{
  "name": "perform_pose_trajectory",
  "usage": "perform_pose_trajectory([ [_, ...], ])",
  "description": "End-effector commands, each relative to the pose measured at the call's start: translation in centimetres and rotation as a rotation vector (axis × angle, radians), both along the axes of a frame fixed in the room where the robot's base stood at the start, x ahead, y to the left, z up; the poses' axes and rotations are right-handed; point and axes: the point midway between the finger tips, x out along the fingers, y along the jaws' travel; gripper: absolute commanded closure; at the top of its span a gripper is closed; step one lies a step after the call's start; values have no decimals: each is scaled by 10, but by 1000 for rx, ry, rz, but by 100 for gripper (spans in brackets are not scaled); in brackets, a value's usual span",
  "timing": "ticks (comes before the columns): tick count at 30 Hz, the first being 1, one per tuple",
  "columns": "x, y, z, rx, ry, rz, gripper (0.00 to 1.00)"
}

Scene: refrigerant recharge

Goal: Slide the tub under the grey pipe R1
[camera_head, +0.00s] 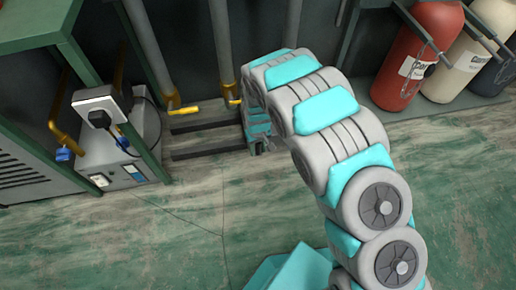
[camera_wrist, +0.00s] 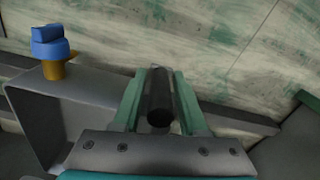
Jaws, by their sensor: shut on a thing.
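My gripper (camera_head: 258,142) is low near the floor, close to the dark rails, partly hidden by my arm in the head view. In the wrist view its teal fingers (camera_wrist: 160,103) are shut on a dark cylindrical piece (camera_wrist: 159,88). I cannot tell what that piece belongs to. I cannot pick out a tub for certain in either view. Grey upright pipes stand at the back: one at the left (camera_head: 146,45), one in the middle (camera_head: 221,45) and one farther right (camera_head: 293,22). No label shows which is R1.
Two dark rails (camera_head: 205,152) lie on the floor below the pipes. A grey unit (camera_head: 115,160) stands at left. Red (camera_head: 418,50) and cream cylinders stand at right. A grey box-like part (camera_wrist: 55,115) and blue-capped brass fitting (camera_wrist: 52,48) are beside my fingers. The front floor is clear.

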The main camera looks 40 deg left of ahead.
Motion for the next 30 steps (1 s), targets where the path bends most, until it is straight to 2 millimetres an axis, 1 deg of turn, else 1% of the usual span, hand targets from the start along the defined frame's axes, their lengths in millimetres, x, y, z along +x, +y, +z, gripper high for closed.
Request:
perform_pose_trajectory([
  [5,-2,2,1,0,-1,4,100],
  [8,-9,8,1,0,-1,6,100],
  [11,-21,18,2,1,0,6,100],
  [14,-40,34,2,1,-2,9,100],
  [17,-62,56,2,6,-3,10,100],
  [24,-125,107,-2,6,-1,9,100],
  [27,-148,128,-2,8,-1,10,100],
  [30,-167,144,-2,7,0,8,100],
])
